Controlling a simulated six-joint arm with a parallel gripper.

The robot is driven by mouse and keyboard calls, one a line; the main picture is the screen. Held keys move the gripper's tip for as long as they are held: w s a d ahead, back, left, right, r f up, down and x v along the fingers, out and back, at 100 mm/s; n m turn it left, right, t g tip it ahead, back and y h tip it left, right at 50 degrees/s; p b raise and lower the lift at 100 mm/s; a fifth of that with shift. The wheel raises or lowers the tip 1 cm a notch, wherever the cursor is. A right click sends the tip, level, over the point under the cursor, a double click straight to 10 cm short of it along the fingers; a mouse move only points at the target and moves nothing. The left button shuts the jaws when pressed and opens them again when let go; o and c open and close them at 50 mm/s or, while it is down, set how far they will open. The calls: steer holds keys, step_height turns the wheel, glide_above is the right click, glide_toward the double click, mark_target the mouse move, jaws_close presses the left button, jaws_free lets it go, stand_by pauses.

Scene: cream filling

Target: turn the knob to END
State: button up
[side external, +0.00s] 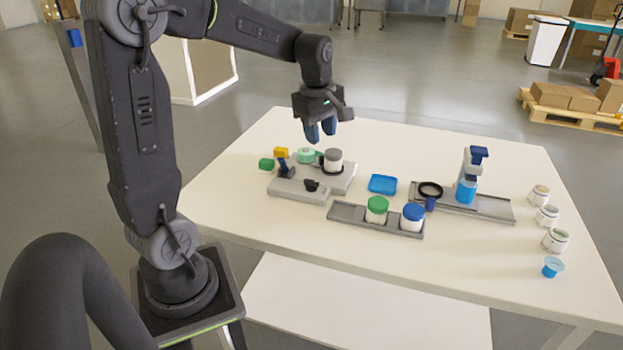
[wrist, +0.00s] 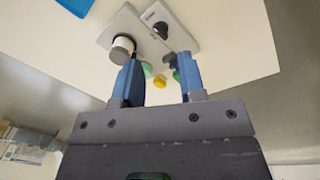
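The knob (side external: 311,185) is small and black. It sits on the front part of the grey filling station (side external: 291,190). It also shows in the wrist view (wrist: 161,29), on a light panel with a small dark mark beside it. The lettering and the knob's setting are too small to read. My gripper (side external: 320,131) is above and behind the station, apart from the knob. In the wrist view my gripper (wrist: 157,64) has its two blue fingers apart, with nothing held between them.
A grey-lidded white jar (side external: 333,160) stands on the station, beside a yellow-topped part (side external: 281,153) and a green piece (side external: 266,164). A tray (side external: 345,213) holds green- and blue-lidded jars. A blue dish (side external: 382,184) lies nearby. The table's front left is clear.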

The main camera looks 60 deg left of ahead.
mark_target(311, 185)
steer(key=w+a+f+n+g, duration=0.1)
steer(key=w+a+f+n, duration=0.1)
steer(key=a+f+n, duration=0.35)
steer(key=shift+n+h, duration=0.3)
steer(key=shift+n, duration=0.15)
steer(key=f, duration=0.4)
steer(key=a+f, duration=0.1)
steer(key=f, duration=0.3)
steer(key=a+f, duration=0.1)
steer(key=f, duration=0.3)
steer(key=shift+s+a+f, duration=0.1)
steer(key=shift+s+f, duration=0.05)
steer(key=shift+f, duration=0.1)
jaws_close()
